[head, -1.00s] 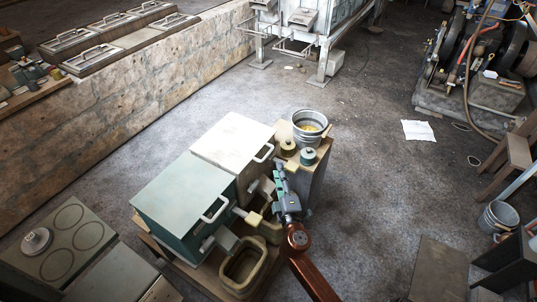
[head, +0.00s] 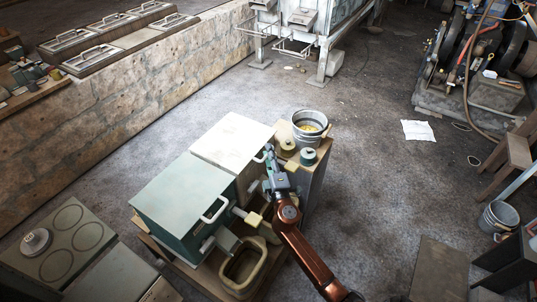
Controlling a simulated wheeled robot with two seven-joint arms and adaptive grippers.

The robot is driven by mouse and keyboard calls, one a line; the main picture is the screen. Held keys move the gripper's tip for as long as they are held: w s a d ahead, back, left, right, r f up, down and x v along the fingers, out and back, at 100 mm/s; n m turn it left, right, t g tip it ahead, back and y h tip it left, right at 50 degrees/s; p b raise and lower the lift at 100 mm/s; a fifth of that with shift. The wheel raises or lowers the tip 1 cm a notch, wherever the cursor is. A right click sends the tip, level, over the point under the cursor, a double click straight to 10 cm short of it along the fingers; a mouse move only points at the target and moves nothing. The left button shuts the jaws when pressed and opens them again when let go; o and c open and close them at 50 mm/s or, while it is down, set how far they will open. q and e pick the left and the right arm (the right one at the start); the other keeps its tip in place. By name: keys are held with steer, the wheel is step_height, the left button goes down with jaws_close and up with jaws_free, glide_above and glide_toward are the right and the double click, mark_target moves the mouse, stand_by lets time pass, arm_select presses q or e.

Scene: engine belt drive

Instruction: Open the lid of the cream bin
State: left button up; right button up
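The cream bin's lid (head: 232,140) lies flat and closed on top of the bin, beside the teal bin (head: 178,198). A pale handle (head: 263,153) stands at the lid's right edge. My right gripper (head: 269,155) is right at this handle, at the end of the red-brown arm coming from the lower right. The fingers overlap the handle, and I cannot tell whether they are closed around it. My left gripper is not in view.
A metal bucket (head: 309,127) and small round tins (head: 308,156) stand on a wooden stand just right of the cream bin. An open tan tub (head: 243,270) sits in front of the bins. The floor to the right is mostly clear.

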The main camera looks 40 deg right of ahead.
steer(key=shift+c, duration=0.5)
jaws_close()
